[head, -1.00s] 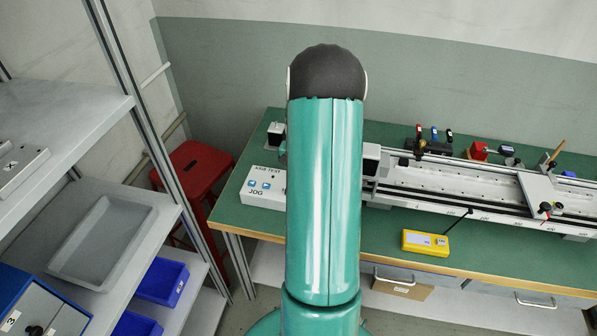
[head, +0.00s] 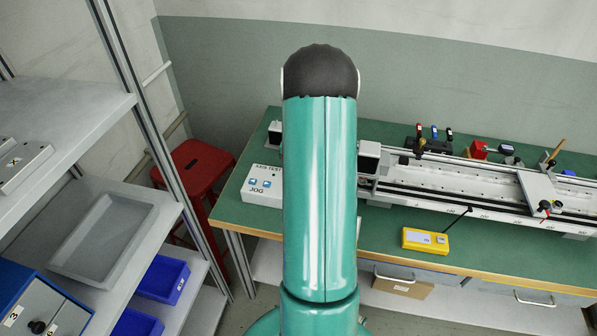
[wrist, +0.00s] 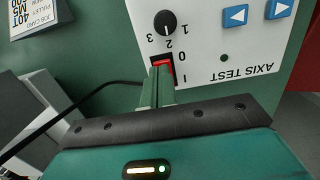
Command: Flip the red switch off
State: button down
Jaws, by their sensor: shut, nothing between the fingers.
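The red switch (wrist: 163,63) sits in a dark slot on the white axis test panel (wrist: 205,50), seen upside down in the wrist view, between the marks 0 and I. Its red part shows at the 0 end; the rest is hidden behind my fingers. My gripper (wrist: 159,70) is shut and empty, with its green fingertips at the switch. I cannot tell whether they touch it. In the head view the panel is the white box (head: 262,188) on the bench, partly hidden by my arm; the switch and gripper are hidden there.
A black knob (wrist: 165,22) and blue arrow buttons (wrist: 235,15) are close to the switch. A dark cable (wrist: 75,105) runs left of my fingers. The green bench (head: 380,240) carries a rail machine (head: 460,185) and a yellow meter (head: 425,241).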

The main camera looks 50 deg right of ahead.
jog(key=shift+w+d+f, duration=0.1)
jog(key=shift+d+f, duration=0.3)
jog(key=shift+w+d+f, duration=0.2)
jog(key=shift+d, duration=0.05)
jog(key=shift+r, duration=0.35)
notch_tip(320, 180, up, 14)
jog(key=w+d, duration=0.1)
jog(key=d, duration=0.1)
jog(key=shift+w+d, duration=0.15)
jog(key=shift+d, duration=0.1)
jog(key=shift+r, duration=0.1)
jog(key=shift+w+d+g+y, duration=0.2)
jog(key=shift+g+y, duration=0.05)
jog(key=shift+y, duration=0.35)
jog(key=shift+w+d+g+y, duration=0.15)
jog(key=shift+g+y, duration=0.1)
jog(key=shift+y, duration=0.35)
